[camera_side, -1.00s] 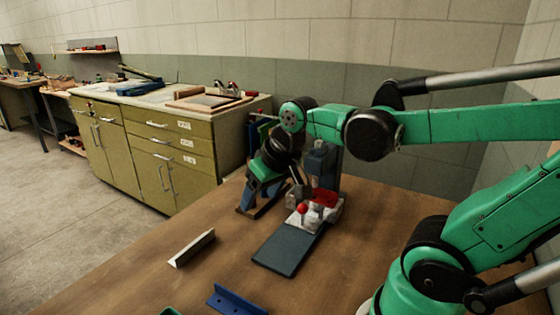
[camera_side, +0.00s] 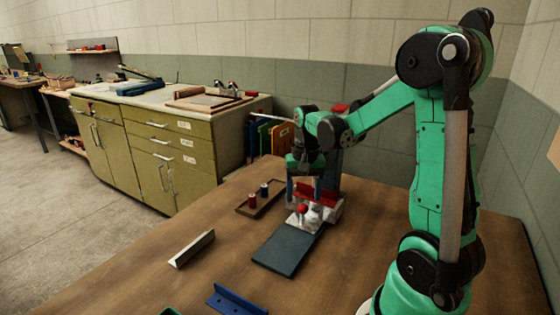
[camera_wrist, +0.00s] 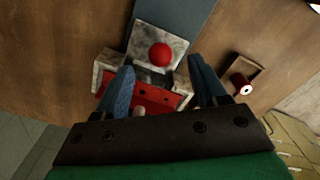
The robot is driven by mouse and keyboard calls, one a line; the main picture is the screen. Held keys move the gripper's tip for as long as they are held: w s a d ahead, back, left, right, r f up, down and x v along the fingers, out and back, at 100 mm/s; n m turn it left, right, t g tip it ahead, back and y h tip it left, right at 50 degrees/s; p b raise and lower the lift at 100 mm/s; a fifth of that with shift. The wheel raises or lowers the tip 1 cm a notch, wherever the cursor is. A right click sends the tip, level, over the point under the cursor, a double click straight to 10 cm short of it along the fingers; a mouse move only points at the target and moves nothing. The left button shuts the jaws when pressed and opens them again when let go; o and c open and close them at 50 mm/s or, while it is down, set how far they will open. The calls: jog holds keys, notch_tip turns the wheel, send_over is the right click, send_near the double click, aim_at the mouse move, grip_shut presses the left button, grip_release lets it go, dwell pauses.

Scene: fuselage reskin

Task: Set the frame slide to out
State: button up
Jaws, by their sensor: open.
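The frame slide appears to be the worn pale metal block (camera_side: 318,217) with a red ball knob (camera_side: 302,209), at the far end of a flat blue-grey plate (camera_side: 285,252). In the wrist view the red knob (camera_wrist: 160,55) stands on the pale block (camera_wrist: 150,38), and a red part (camera_wrist: 155,98) lies nearer to me. My gripper (camera_wrist: 162,66) is open, its two blue fingers spread on either side of the knob and red part. I cannot tell whether they touch anything. In the side view my gripper (camera_side: 308,188) hangs over the block's far side. The slide's position marks are not readable.
A small wooden tray (camera_side: 243,211) with two spools stands left of the block; one spool (camera_wrist: 241,84) shows in the wrist view. An angled metal strip (camera_side: 192,248) and a blue bracket (camera_side: 235,300) lie in front. The bench between them is mostly clear.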

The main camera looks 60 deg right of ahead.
aim_at(303, 213)
jog(key=shift+f, duration=2.9)
grip_shut()
